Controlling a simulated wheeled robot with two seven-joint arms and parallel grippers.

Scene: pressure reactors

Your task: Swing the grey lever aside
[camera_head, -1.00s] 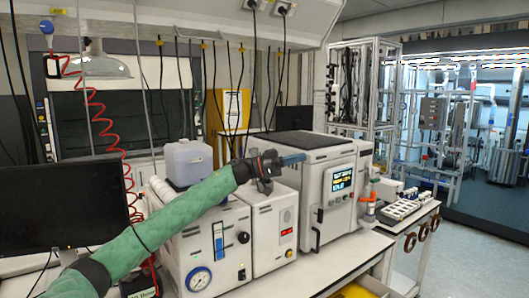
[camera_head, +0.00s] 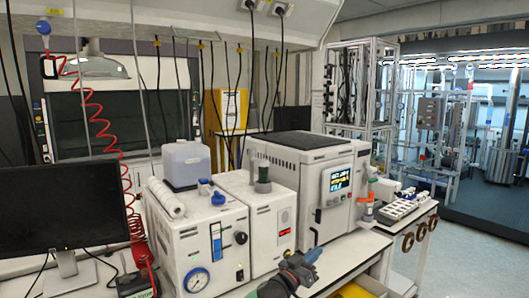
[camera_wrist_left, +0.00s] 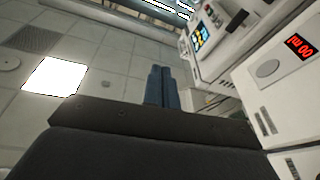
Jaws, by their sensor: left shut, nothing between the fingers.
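A grey upright fitting with a darker knob (camera_head: 263,178) stands on top of the middle white unit (camera_head: 269,215). It looks most like the grey lever, but I cannot tell for certain. The white cabinet with a display (camera_head: 309,185) beside it has a small dark handle (camera_head: 318,215) on its front. My left gripper (camera_head: 311,256) is low at the bottom centre, in front of the bench and apart from the fitting. In the left wrist view its blue fingers (camera_wrist_left: 158,86) are together and hold nothing. My right gripper is not in view.
A monitor (camera_head: 62,207) is at the left. A red coiled hose (camera_head: 101,129) hangs behind. The bench front (camera_head: 345,254) is partly clear.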

